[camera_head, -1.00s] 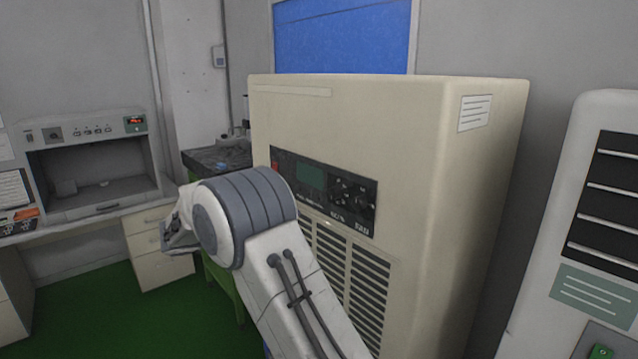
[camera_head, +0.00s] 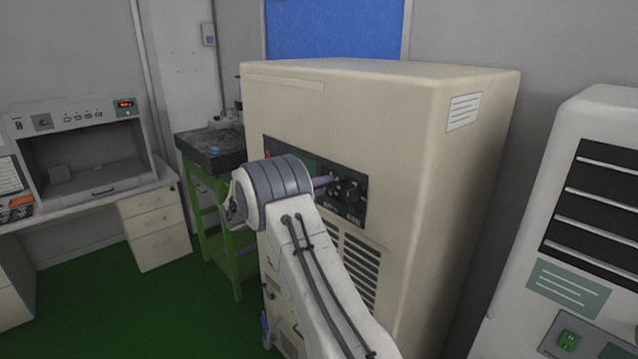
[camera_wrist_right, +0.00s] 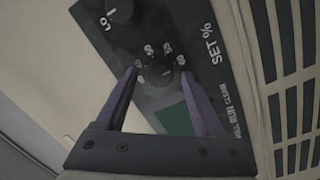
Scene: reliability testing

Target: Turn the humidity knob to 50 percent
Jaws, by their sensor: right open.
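The dark control panel (camera_head: 358,213) is on the upper front of the beige cabinet (camera_head: 400,130). In the right wrist view, a black round knob (camera_wrist_right: 160,76) with white numbers around it sits near a "SET %" label (camera_wrist_right: 212,43). My right gripper (camera_wrist_right: 159,73) is open, its two purple fingers on either side of this knob in the picture. I cannot tell whether they touch it. In the head view, my right gripper (camera_head: 330,181) is at the panel, partly hidden by my own arm. My left gripper is out of view.
A second knob (camera_wrist_right: 121,10) is at the top edge of the wrist view. Vent slats (camera_head: 360,270) lie below the panel. A green-framed table (camera_head: 212,155) stands left of the cabinet, and a white unit (camera_head: 590,200) stands at right.

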